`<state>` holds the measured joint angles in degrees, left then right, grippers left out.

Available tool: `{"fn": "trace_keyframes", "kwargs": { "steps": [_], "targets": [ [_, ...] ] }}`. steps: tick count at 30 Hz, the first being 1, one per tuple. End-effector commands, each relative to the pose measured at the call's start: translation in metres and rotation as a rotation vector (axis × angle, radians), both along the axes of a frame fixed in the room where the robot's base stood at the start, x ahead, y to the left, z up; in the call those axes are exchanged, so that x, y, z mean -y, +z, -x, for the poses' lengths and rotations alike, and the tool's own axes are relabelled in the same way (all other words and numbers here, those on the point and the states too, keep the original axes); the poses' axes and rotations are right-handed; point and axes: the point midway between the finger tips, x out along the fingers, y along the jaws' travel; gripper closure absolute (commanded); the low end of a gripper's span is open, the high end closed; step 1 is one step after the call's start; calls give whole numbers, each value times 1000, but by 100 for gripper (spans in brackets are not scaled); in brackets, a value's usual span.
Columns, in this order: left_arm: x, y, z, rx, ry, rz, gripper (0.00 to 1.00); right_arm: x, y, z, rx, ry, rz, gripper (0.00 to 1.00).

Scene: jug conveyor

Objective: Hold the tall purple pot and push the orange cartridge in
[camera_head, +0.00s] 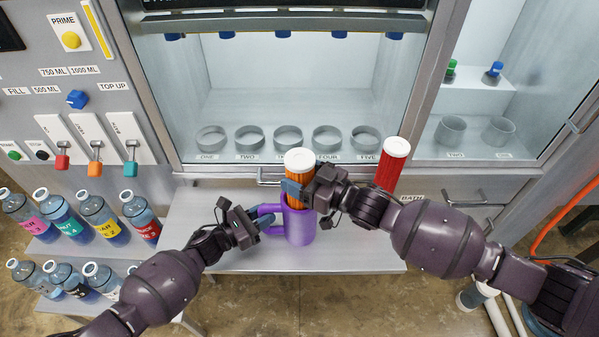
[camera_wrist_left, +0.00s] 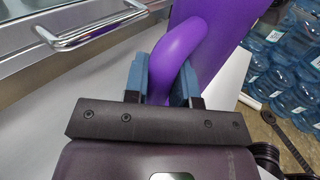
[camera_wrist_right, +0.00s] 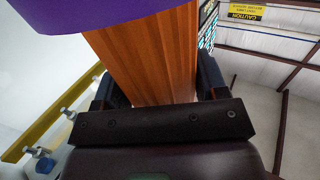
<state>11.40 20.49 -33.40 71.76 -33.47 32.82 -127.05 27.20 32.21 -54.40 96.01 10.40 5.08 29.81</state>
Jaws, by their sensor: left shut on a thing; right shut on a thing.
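The tall purple pot (camera_head: 299,228) stands on the light bench top below the glass cabinet. My left gripper (camera_head: 262,222) is shut on its handle; in the left wrist view the purple handle (camera_wrist_left: 172,62) passes between the blue fingers. The orange cartridge (camera_head: 297,172) is upright above the pot and has a white cap. My right gripper (camera_head: 301,192) is shut on the cartridge; the right wrist view shows its ridged orange side (camera_wrist_right: 150,60) between the fingers, with purple at the top edge.
A red cartridge (camera_head: 387,172) with a white cap stands to the right, behind my right arm. A cabinet with a row of ring holders (camera_head: 288,139) is behind. Several labelled bottles (camera_head: 98,215) stand at left. The bench top (camera_head: 345,252) is clear around the pot.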

Motion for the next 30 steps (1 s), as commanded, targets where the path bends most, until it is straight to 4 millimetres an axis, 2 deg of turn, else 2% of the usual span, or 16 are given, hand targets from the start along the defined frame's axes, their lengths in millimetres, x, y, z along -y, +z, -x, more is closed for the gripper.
{"fn": "trace_keyframes", "kwargs": {
  "steps": [29,30],
  "targets": [
    [2,-1,1,-1,-2,-2,100,-2,-19,1,-1,3,-4,75],
    [2,-1,1,-1,-2,-2,100,-2,-19,1,-1,4,-4,29]
  ]
}}
